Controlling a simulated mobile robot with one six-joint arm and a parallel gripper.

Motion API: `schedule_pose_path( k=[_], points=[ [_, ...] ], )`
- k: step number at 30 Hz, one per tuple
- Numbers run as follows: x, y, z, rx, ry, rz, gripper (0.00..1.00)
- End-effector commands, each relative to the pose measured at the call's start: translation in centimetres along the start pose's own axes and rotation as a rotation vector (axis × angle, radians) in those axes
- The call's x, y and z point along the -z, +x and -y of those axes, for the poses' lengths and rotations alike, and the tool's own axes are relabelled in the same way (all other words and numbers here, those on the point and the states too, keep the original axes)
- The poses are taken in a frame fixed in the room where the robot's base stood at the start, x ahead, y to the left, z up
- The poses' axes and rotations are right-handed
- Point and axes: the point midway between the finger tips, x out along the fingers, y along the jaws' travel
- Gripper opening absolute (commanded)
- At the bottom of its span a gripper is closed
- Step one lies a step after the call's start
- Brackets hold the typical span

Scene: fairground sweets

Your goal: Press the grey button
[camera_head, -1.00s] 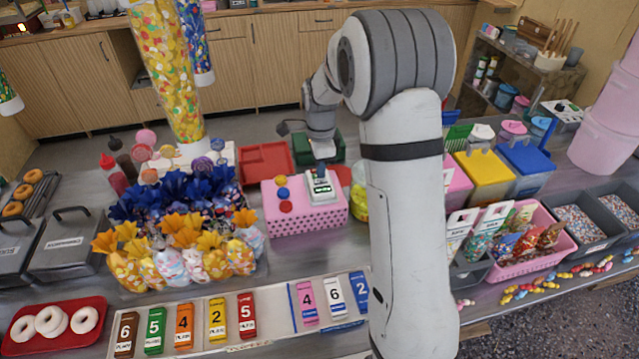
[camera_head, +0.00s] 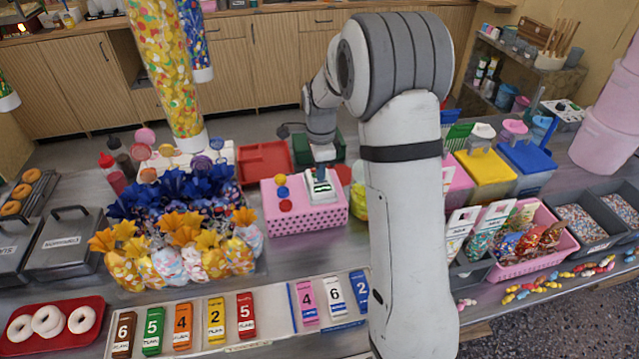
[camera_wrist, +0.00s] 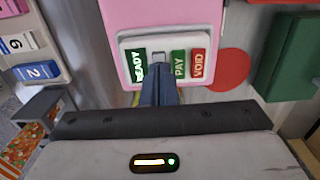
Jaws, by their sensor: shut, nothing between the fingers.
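A white pay terminal (camera_wrist: 172,52) lies on a pink dotted box (camera_head: 305,214) on the counter. It also shows in the head view (camera_head: 321,190). In the wrist view it has a dark green READY display (camera_wrist: 138,64), a green PAY key (camera_wrist: 179,63) and a red VOID key (camera_wrist: 198,63). A small grey button (camera_wrist: 158,57) sits between the display and the PAY key. My gripper (camera_wrist: 159,72) is shut and empty, with its fingertips right at the grey button and covering its near part. I cannot tell whether they touch it.
Yellow, blue and red round pieces (camera_head: 283,192) sit on the box's left part. A red tray (camera_head: 265,160) and a dark green tray (camera_head: 331,146) lie behind. Blue and orange wrapped sweets (camera_head: 185,225) crowd the left. A red disc (camera_wrist: 229,69) is beside the box.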

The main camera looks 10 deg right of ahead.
Motion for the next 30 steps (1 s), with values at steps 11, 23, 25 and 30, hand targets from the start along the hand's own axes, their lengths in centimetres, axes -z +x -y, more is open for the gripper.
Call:
schedule_pose_path(
  k=[11,23,25,30],
  points=[
    [0.0,-0.1,0.0,0.0,0.0,0.0,0.0],
    [0.0,-4.0,0.0,0.002,-0.001,0.0,0.0],
    [0.0,-4.7,0.0,0.001,-0.001,0.0,0.0],
    [0.0,-6.4,0.0,0.002,-0.001,0.0,0.0]
  ],
)
